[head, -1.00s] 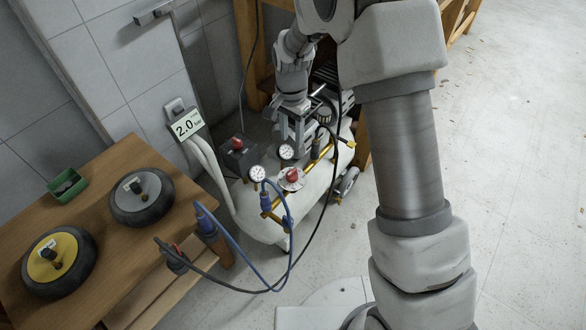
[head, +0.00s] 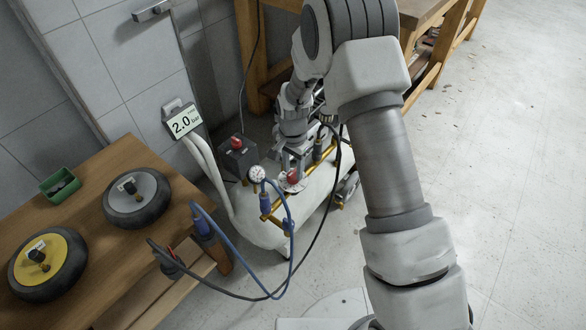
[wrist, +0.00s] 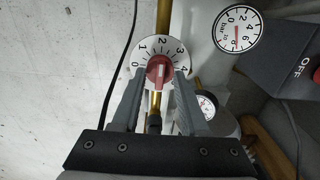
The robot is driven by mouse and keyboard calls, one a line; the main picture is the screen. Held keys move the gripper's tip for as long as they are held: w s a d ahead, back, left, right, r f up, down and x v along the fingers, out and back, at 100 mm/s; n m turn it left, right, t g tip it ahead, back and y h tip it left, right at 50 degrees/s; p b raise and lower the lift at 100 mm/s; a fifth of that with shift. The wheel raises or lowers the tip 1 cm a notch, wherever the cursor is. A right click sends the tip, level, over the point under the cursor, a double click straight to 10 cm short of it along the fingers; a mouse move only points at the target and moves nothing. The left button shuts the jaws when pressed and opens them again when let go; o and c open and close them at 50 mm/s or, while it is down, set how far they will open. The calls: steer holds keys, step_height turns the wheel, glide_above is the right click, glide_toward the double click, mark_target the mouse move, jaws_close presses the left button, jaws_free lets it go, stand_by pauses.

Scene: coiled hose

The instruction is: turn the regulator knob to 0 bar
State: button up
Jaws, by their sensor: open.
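The red regulator knob (head: 293,177) sits on a white dial above the air tank. In the wrist view the knob (wrist: 160,70) is in front of my gripper, on a dial (wrist: 147,45) marked 0 to 4. Its white pointer line points up toward about 2. My gripper (wrist: 159,80) is open, with one finger on each side of the knob; I cannot tell whether they touch it. In the head view my gripper (head: 294,168) is over the knob and partly hides it. A display (head: 183,122) on the wall reads 2.0 bar.
A pressure gauge (head: 257,174) stands left of the knob, and a second gauge (wrist: 207,107) is partly hidden. A dark switch box (head: 237,157) with a red button is behind. Blue and black hoses (head: 287,250) loop in front. A wooden table (head: 100,240) with wheels is at left.

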jaws_close()
steer(key=shift+n, duration=0.3)
steer(key=n+p, duration=0.1)
steer(key=n, duration=0.2)
steer(key=shift+n, duration=0.3)
steer(key=n+p, duration=0.1)
steer(key=n, duration=0.3)
steer(key=shift+n, duration=0.3)
steer(key=n+p, duration=0.1)
steer(key=n, duration=0.3)
steer(key=shift+n, duration=0.3)
steer(key=shift+n+p, duration=0.6)
steer(key=shift+n, duration=1.6)
